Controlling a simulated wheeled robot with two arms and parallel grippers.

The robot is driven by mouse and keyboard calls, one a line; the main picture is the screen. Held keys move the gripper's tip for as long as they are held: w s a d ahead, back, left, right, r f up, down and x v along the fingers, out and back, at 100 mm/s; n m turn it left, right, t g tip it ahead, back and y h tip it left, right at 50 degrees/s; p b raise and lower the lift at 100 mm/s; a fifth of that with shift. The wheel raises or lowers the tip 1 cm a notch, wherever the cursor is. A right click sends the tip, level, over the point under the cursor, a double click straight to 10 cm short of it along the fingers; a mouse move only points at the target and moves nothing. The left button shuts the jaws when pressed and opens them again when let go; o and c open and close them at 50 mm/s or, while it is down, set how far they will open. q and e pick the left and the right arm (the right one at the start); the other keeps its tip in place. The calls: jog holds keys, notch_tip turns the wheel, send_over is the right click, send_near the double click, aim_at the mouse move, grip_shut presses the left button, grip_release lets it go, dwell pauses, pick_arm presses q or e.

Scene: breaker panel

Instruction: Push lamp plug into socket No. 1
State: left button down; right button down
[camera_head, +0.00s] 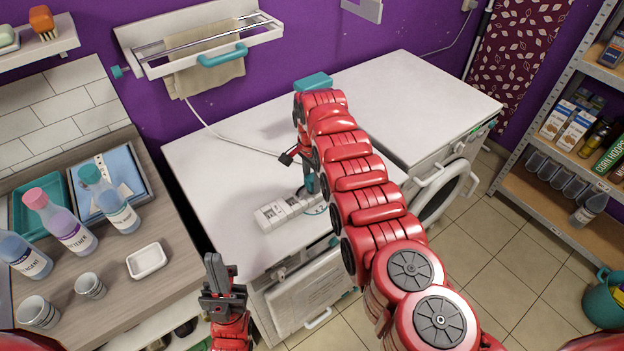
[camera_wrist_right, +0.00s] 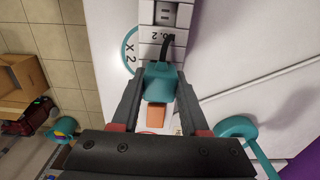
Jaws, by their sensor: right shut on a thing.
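A white power strip (camera_head: 278,212) lies on the white appliance top. In the right wrist view its end shows sockets and a "No. 2" label (camera_wrist_right: 165,38). The plug is over or beside the strip's end. I cannot tell whether its pins are in a socket. In the head view my right arm covers most of this gripper; the plug (camera_head: 310,184) shows beside the strip. My left gripper (camera_head: 222,268) is empty, its fingertips apart, low in front of the appliance.
An orange-brown block (camera_wrist_right: 154,113) lies below the held plug in the wrist view. A counter (camera_head: 110,265) with bottles and cups stands at left. The right appliance top (camera_head: 410,105) is clear.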

jog(key=shift+f+b, duration=0.5)
jog(key=shift+f, duration=0.1)
jog(key=shift+c, duration=1.7)
grip_release()
jog(key=shift+r, duration=0.15)
notch_tip(320, 180, up, 3)
jog(key=p, duration=0.3)
notch_tip(320, 180, up, 3)
jog(key=shift+f+p, duration=0.15)
jog(key=shift+p, duration=0.85)
jog(key=shift+r+p, duration=0.45)
jog(key=shift+r, duration=0.6)
